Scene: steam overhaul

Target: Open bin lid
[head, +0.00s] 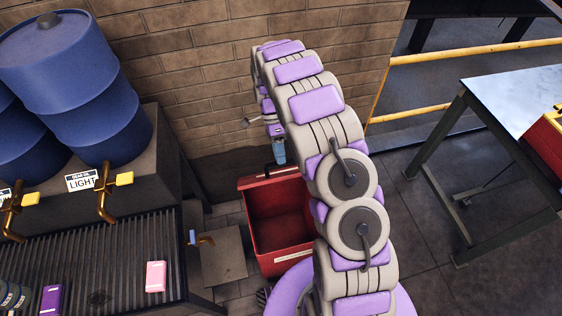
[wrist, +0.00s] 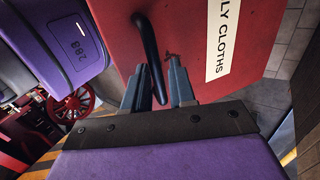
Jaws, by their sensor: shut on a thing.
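The red bin (head: 281,225) stands on the floor by the brick wall in the head view, its dark red inside showing from above. Its lid (head: 262,181) appears raised at the back, toward the wall. In the wrist view the red lid face (wrist: 190,45) fills the upper middle, with a white label ending in "LY CLOTHS" and a black bar handle (wrist: 148,45). My gripper (wrist: 159,68) is shut on this handle, which runs between its two grey fingers. In the head view my gripper (head: 279,150) is at the lid's upper edge, partly hidden by my arm.
Blue barrels (head: 75,75) with brass taps stand on a bench at left, above a slatted grate (head: 105,255). A metal table (head: 515,90) stands at right, with a yellow railing (head: 470,50) behind it. Dark floor (head: 425,240) is clear between arm and table.

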